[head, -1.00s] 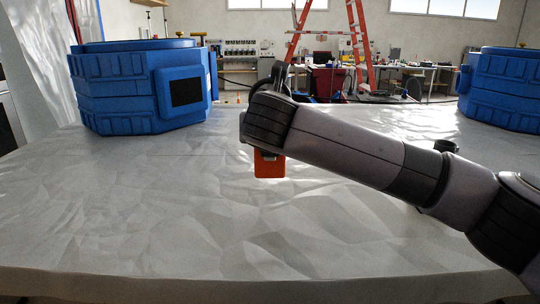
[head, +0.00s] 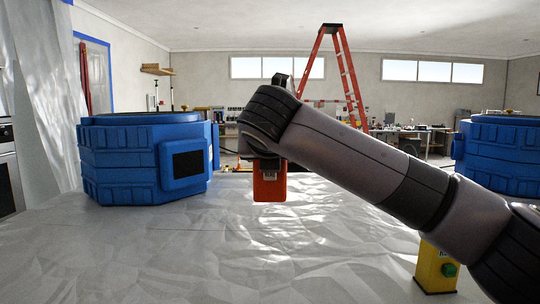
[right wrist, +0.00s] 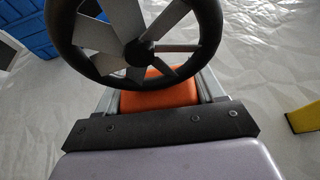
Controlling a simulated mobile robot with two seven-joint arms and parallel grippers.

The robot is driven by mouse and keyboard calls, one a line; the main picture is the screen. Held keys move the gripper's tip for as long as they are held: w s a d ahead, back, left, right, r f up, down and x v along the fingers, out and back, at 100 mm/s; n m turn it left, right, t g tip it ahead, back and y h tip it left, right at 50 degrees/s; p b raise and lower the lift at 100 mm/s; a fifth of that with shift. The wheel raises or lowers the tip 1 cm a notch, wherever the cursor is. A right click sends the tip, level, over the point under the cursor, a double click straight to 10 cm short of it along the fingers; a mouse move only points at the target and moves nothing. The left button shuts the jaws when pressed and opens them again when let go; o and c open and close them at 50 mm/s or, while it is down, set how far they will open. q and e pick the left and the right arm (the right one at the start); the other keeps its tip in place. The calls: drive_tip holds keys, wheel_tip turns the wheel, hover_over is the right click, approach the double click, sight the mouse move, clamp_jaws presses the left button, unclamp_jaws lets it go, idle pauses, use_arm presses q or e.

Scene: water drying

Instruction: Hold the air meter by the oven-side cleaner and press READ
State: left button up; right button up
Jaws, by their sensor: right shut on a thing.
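The air meter has an orange body (head: 270,183) with a small label in the head view and a dark fan wheel (right wrist: 140,45) in the right wrist view. My right gripper (right wrist: 158,92) is shut on the orange body and holds it upright over the covered table. The READ button cannot be made out clearly. The oven-side cleaner (head: 120,160) is a blue ribbed box with a dark panel, at the left of the table near the oven (head: 10,180). The meter is to its right, apart from it. My left gripper is not in view.
Another blue cleaner (head: 500,155) stands at the right. A yellow box (head: 432,270) with a green button stands at the front right, partly behind my right arm. The sheeted table (head: 170,255) is clear in the middle and front left. A red ladder (head: 345,70) stands behind.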

drive_tip(key=shift+f+b, duration=0.55)
drive_tip(key=shift+f, duration=0.85)
drive_tip(key=shift+f+b, duration=2.25)
drive_tip(key=shift+f, duration=5.7)
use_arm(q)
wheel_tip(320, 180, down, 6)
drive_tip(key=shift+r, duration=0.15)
use_arm(e)
drive_tip(key=shift+f, duration=0.25)
drive_tip(key=shift+f, duration=0.4)
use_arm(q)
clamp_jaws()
